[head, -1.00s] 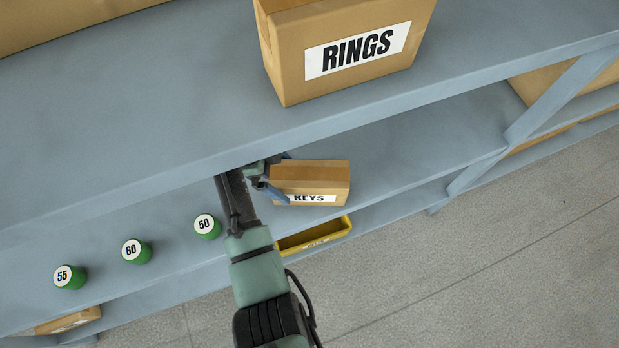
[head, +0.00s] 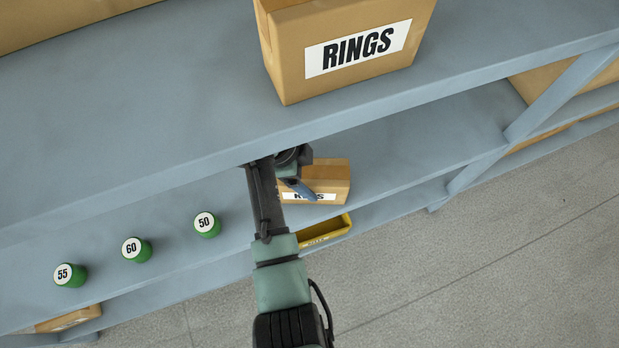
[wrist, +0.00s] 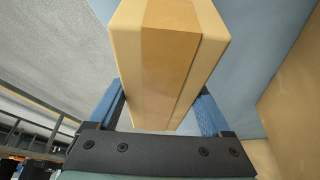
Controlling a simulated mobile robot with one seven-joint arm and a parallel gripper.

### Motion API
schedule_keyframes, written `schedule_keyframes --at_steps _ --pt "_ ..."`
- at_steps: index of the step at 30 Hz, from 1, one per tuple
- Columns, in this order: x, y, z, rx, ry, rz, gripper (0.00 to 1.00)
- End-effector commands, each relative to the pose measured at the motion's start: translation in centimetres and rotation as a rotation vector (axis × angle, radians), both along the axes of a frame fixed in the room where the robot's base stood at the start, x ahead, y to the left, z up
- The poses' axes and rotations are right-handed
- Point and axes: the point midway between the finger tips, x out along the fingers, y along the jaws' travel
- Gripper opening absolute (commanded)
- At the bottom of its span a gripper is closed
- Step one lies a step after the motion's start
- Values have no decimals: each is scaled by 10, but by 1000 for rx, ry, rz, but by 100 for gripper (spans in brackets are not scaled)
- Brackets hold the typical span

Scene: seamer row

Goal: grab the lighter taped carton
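In the wrist view, a carton with a darker tape band (wrist: 165,60) fills the middle. My gripper's two blue fingers (wrist: 162,92) stand apart, one on each side of it. Narrow gaps seem to show between fingers and carton; firm contact cannot be made out.
A larger carton labelled RINGS (head: 360,50) stands on the upper shelf (head: 150,110), whose edge overhangs my arm. Green cylinders marked 50 (head: 207,225), 60 (head: 136,250) and 55 (head: 70,275) stand to the left. A yellow bin (head: 325,232) lies below the carton.

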Motion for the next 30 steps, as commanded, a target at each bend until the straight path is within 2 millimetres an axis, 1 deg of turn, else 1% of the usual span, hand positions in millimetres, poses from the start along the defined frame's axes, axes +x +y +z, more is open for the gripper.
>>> schedule_keyframes --at_steps 1,10,21,23,27,30 --pt "0 0 0 0 1 0 55" --pt "0 0 0 0 1 0 1" --pt "1 0 3 0 -2 0 0" --pt "1 0 5 0 -2 0 0" --pt "2 0 17 0 -4 0 0" --pt "-10 -4 16 0 0 -2 0"
